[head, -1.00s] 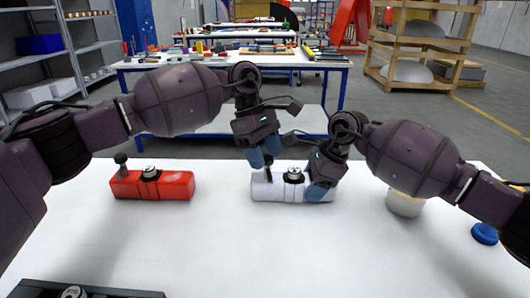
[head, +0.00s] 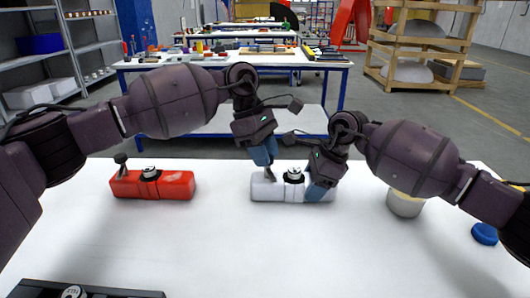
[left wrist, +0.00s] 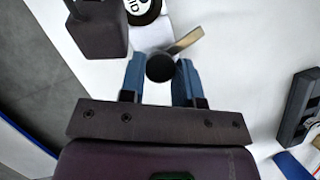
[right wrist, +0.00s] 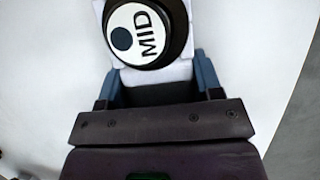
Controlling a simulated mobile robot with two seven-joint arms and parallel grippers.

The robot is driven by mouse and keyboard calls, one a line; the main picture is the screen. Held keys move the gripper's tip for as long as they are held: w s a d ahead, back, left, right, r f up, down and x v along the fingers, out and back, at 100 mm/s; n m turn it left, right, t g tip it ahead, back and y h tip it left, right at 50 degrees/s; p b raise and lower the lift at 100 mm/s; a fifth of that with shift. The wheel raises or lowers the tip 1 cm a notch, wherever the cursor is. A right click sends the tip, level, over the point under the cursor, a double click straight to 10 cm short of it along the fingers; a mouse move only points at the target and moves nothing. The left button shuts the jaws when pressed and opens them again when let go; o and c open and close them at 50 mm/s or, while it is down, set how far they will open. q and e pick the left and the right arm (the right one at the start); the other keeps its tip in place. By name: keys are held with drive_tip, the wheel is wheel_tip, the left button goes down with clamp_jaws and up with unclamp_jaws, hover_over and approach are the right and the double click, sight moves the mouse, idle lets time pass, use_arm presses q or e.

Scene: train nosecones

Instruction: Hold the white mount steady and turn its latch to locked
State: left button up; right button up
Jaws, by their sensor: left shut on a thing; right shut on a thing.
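The white mount (head: 262,190) lies on the white table, with a black-rimmed dial (head: 293,175) on top. In the right wrist view the dial (right wrist: 146,32) reads "MID". My right gripper (head: 322,188) is shut on the mount's right end. My left gripper (head: 265,160) is shut on the latch at the mount's left end. In the left wrist view the latch's round black knob (left wrist: 160,68) sits between the blue fingers, and a tan lever (left wrist: 186,40) sticks out beyond it. The fingers hide much of the latch in the head view.
A red mount (head: 175,187) with a similar dial and black knob lies to the left. A pale cup-like container (head: 404,204) and a blue cap (head: 485,233) are to the right. The table's middle front is clear.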

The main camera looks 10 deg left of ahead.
use_arm(q)
drive_tip(key=n+t, duration=0.1)
drive_tip(key=n, duration=0.2)
drive_tip(key=n+t, duration=0.1)
drive_tip(key=n, duration=0.3)
drive_tip(key=shift+s+r+t, duration=0.1)
drive_tip(key=shift+s+t, duration=0.1)
drive_tip(key=shift+t, duration=0.2)
drive_tip(key=n, duration=0.2)
drive_tip(key=n+t, duration=0.1)
drive_tip(key=n, duration=0.1)
drive_tip(key=shift+s+t, duration=0.1)
drive_tip(key=shift+t, duration=0.2)
drive_tip(key=shift+n+t+y, duration=0.4)
drive_tip(key=shift+n+y, duration=0.1)
drive_tip(key=shift+n, duration=1.2)
drive_tip(key=o, duration=0.9)
drive_tip(key=shift+s, duration=0.1)
drive_tip(key=v, duration=1.2)
drive_tip(key=shift+d, duration=0.15)
